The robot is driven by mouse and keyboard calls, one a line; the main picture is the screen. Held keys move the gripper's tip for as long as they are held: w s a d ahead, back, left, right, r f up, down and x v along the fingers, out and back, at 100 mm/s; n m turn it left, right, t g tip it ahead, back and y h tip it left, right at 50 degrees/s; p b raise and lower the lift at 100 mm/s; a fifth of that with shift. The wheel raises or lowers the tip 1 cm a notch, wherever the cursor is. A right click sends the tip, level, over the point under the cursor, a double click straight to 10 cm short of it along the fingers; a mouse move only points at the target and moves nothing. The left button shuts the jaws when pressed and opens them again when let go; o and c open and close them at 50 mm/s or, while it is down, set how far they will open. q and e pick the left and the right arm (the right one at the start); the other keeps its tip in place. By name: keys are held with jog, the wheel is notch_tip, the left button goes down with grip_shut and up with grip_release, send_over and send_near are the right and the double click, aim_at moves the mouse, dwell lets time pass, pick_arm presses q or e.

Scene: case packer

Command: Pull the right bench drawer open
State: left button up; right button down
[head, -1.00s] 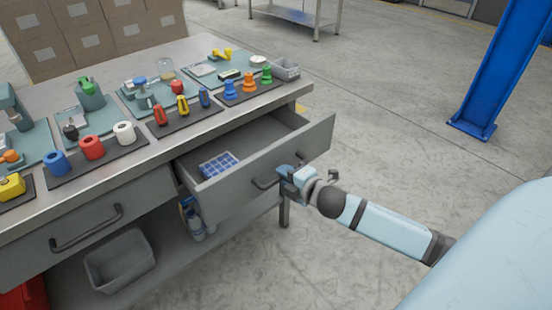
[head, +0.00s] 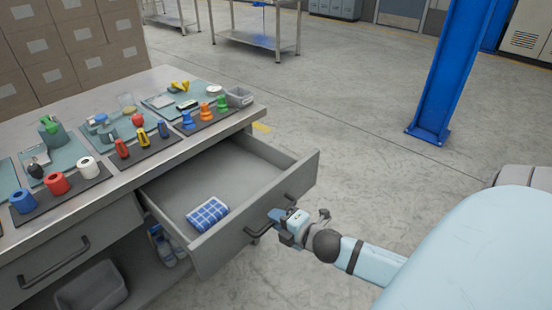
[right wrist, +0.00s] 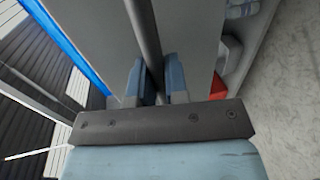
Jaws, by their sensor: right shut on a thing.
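The right bench drawer (head: 232,252) stands well out from the workbench in the head view, and its inside shows. A blue and white checked cloth (head: 207,214) lies inside near the front. My right gripper (head: 281,219) is at the drawer's front, shut on its dark bar handle (head: 255,236). In the right wrist view the handle (right wrist: 146,40) runs between the two blue fingers of the gripper (right wrist: 157,82). My left gripper is not in view.
The left drawer (head: 52,265) is shut. The workbench top (head: 160,80) holds trays with tools and coloured parts. A grey bin (head: 92,290) and bottles are below. A blue post (head: 452,75) stands at the right; the floor between is clear.

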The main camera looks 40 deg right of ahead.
jog(key=c, duration=1.1)
grip_release()
jog(key=shift+c, duration=0.2)
pick_arm(q)
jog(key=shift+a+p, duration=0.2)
jog(key=shift+p, duration=0.6)
pick_arm(e)
jog(key=v, duration=1.3)
jog(key=shift+s, duration=0.4)
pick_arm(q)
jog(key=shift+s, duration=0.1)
pick_arm(e)
jog(key=shift+d, duration=0.1)
